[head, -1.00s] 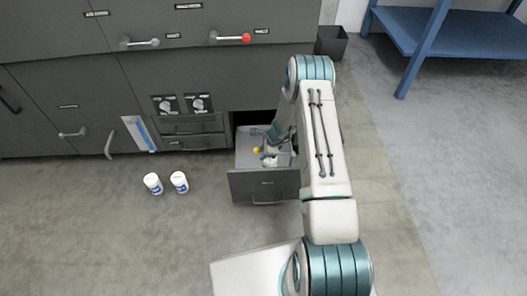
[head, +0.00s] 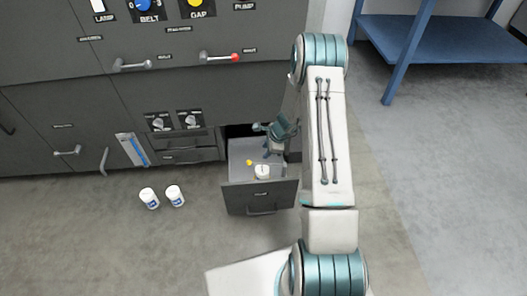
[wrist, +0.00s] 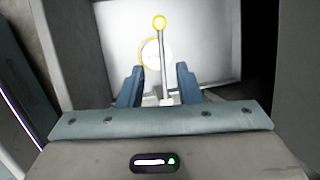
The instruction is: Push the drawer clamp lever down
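The drawer (head: 258,197) stands pulled open at the cabinet's foot. In the head view my gripper is over the drawer's rear.
Two white jars (head: 162,197) stand on the floor left of the drawer. The cabinet front (head: 60,105) carries handles, knobs and a red-tipped lever (head: 235,57). A blue shelf table (head: 430,45) stands at the right. The floor at the right is clear.

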